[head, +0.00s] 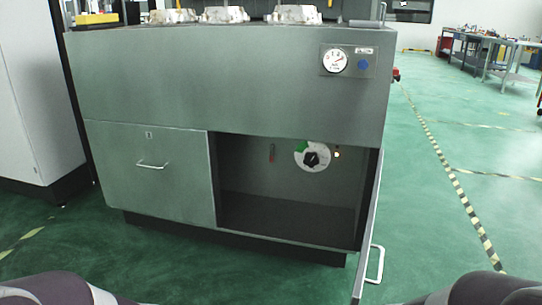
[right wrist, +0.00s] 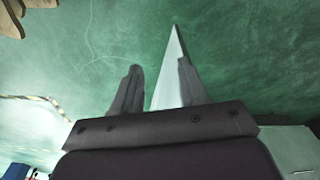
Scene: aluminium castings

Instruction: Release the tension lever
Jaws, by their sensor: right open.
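A grey-green cabinet (head: 240,85) has an open lower compartment on its right side. Inside, a small red upright piece (head: 272,153) that looks like a lever hangs on the back wall. Right of it is a white round dial (head: 312,157) with a black knob and a green sector. The compartment's door (head: 367,225) stands open, seen nearly edge-on, with a white handle (head: 375,264). My right gripper (right wrist: 160,66) is open. A pale narrow panel (right wrist: 168,85), perhaps the door, shows between and beyond its fingers; contact cannot be told. My left gripper is out of view.
A closed drawer front (head: 150,165) with a handle is left of the compartment. A pressure gauge (head: 334,61) and blue button (head: 363,65) sit above. Pale castings (head: 222,15) lie on top. The green floor (head: 430,200) at right is clear; workbenches (head: 495,55) stand far back.

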